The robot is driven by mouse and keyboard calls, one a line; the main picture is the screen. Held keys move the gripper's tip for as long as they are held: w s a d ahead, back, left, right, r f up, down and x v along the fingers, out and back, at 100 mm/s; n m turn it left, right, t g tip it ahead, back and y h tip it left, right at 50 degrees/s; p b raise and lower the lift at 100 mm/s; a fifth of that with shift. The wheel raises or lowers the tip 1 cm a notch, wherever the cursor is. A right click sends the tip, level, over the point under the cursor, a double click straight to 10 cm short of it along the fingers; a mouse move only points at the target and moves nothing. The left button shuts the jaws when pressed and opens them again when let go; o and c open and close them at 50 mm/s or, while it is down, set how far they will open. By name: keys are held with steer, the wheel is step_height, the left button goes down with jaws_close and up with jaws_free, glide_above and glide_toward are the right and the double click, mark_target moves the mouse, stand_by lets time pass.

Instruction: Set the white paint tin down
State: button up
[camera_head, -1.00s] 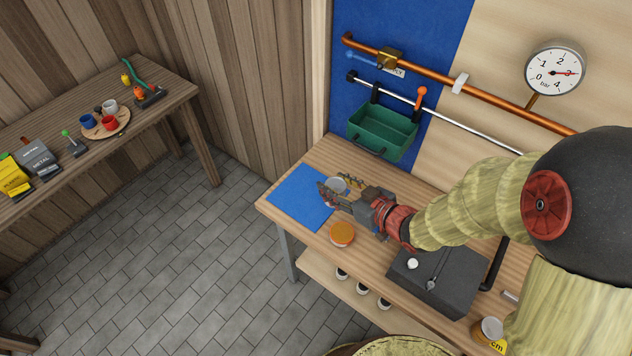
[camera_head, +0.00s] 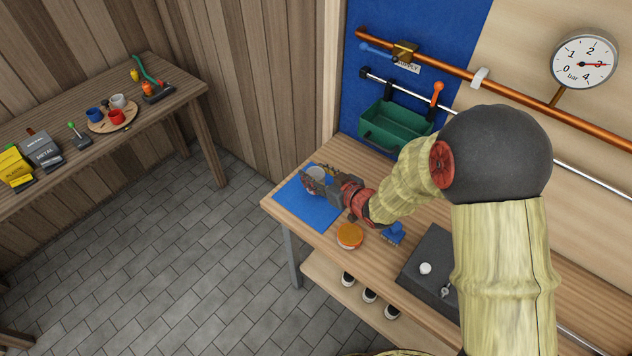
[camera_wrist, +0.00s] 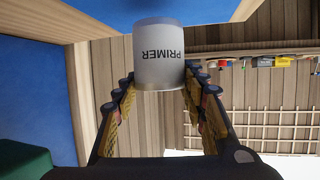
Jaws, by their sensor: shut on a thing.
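The white paint tin (camera_wrist: 158,62) carries the word PRIMER, upside down in the wrist view. My gripper (camera_wrist: 160,84) is shut on it, with one finger on each side. In the head view the tin (camera_head: 317,173) is at the left end of the workbench, partly hidden by my gripper (camera_head: 311,182). The tin is over the blue mat (camera_head: 309,214). I cannot tell whether its base touches the mat.
An orange-lidded tin (camera_head: 349,236) and a blue object (camera_head: 393,233) stand near the mat. A green bin (camera_head: 393,132) hangs on the wall behind. A dark box (camera_head: 430,268) sits farther right. The mat's front part is clear.

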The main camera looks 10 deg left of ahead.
steer(key=shift+f+b, duration=0.5)
steer(key=shift+f, duration=0.9)
steer(key=shift+f, duration=0.1)
steer(key=o, duration=1.3)
steer(key=shift+o, duration=0.2)
